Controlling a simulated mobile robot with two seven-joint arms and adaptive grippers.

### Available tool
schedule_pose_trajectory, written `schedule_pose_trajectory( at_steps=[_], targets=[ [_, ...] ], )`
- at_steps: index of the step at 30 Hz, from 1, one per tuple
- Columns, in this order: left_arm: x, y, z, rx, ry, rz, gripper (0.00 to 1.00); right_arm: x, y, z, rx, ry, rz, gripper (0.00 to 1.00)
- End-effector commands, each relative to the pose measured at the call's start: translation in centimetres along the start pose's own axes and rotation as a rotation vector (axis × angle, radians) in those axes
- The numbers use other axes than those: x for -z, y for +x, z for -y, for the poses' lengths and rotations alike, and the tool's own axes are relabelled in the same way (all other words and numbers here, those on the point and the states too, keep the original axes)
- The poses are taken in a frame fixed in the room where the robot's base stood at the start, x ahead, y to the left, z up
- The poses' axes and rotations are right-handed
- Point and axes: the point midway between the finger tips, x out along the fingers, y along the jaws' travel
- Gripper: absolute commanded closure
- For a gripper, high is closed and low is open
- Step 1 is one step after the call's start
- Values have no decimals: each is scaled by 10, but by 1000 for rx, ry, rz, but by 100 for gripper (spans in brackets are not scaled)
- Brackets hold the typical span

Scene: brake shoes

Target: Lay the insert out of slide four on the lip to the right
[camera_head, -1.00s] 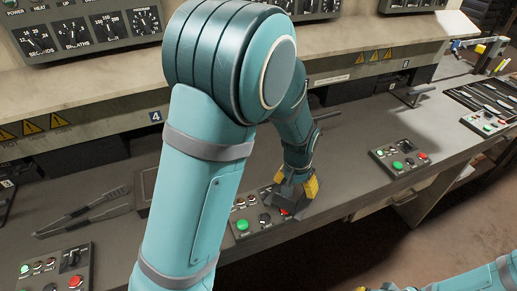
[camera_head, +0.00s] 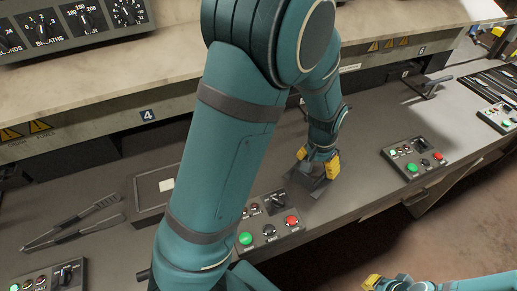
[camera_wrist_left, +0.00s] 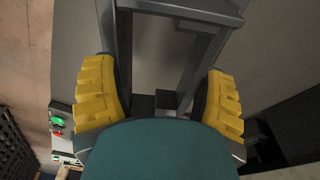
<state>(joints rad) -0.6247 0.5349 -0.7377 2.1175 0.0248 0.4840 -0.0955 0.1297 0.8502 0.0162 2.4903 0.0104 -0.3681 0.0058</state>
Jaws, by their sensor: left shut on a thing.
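My left gripper (camera_head: 318,163) is shut on a dark grey insert (camera_head: 314,187), held over the counter right of the middle of the head view. In the left wrist view the insert (camera_wrist_left: 202,68) looks like an open frame with two long bars and a crossbar between the yellow fingers (camera_wrist_left: 160,101). I cannot tell whether it touches the counter. The number 4 label (camera_head: 147,114) is on the cream front at left; my left arm hides part of the counter right of it. My right gripper (camera_head: 371,282) shows only partly at the bottom edge; its jaws are unclear.
A button panel (camera_head: 270,222) lies just left of the insert, and another (camera_head: 413,159) to the right. Black tongs (camera_head: 80,225) and a dark tray (camera_head: 150,188) with a pale piece are at left. Grey counter (camera_head: 355,150) between the insert and right panel is bare.

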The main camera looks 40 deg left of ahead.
Motion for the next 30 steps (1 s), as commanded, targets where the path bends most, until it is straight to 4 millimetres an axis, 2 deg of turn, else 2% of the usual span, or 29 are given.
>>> schedule_pose_trajectory(
  at_steps=[1, 15, 25, 30],
  targets=[
    [0, -14, 10, -7, 13, 0, 70, 2, -13, 5, 1, 0, -3, 100],
    [-31, -90, 107, -47, 297, 3, 70, 14, -83, 29, 11, 0, -12, 100],
    [-52, -126, 149, -47, 434, -6, 70, 19, -112, 38, 14, 1, -15, 100],
    [-57, -92, 148, -49, 438, 1, 70, 18, -108, 37, 14, 1, -15, 100]
  ],
)
